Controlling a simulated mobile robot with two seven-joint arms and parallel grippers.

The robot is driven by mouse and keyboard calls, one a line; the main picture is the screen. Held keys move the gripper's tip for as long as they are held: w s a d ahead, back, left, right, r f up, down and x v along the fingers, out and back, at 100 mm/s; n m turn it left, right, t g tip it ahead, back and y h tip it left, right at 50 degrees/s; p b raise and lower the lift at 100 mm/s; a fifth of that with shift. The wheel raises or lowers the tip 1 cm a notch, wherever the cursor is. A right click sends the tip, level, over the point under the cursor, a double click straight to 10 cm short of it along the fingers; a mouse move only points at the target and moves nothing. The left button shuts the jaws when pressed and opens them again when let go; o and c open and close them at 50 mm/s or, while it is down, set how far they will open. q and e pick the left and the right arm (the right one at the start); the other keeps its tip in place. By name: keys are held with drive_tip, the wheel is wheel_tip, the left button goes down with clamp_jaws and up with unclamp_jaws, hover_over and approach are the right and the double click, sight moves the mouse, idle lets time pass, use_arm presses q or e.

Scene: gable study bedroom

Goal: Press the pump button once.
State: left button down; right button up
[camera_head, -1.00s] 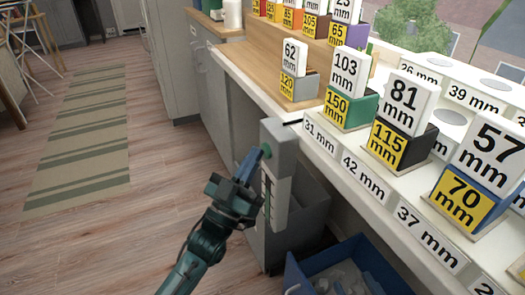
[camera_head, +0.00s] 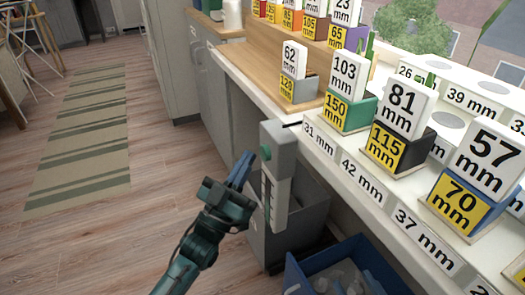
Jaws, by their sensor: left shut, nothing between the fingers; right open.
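The pump button (camera_head: 266,152) is a small green round knob on the left face of a pale grey pump box (camera_head: 277,138) fixed at the counter's front edge. A gauge strip (camera_head: 268,196) with dark marks runs down below it. My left gripper (camera_head: 247,157), with blue fingers, is shut and empty. Its fingertips are just left of the button, with a small gap in the picture. The button is in plain sight. My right gripper is not in view.
Boxes with number cards, such as a green one (camera_head: 349,113), stand on the white counter (camera_head: 399,190). A grey bin (camera_head: 305,222) and a blue crate (camera_head: 350,258) with clear items are below. The wooden floor (camera_head: 75,240) at left is free.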

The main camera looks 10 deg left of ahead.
use_arm(q)
drive_tip(key=shift+s+a+p, duration=0.4)
drive_tip(key=shift+s+a, duration=0.3)
drive_tip(key=shift+a, duration=0.35)
drive_tip(key=shift+s+a+p, duration=0.4)
drive_tip(key=shift+s+a, duration=0.3)
drive_tip(key=shift+a, duration=0.3)
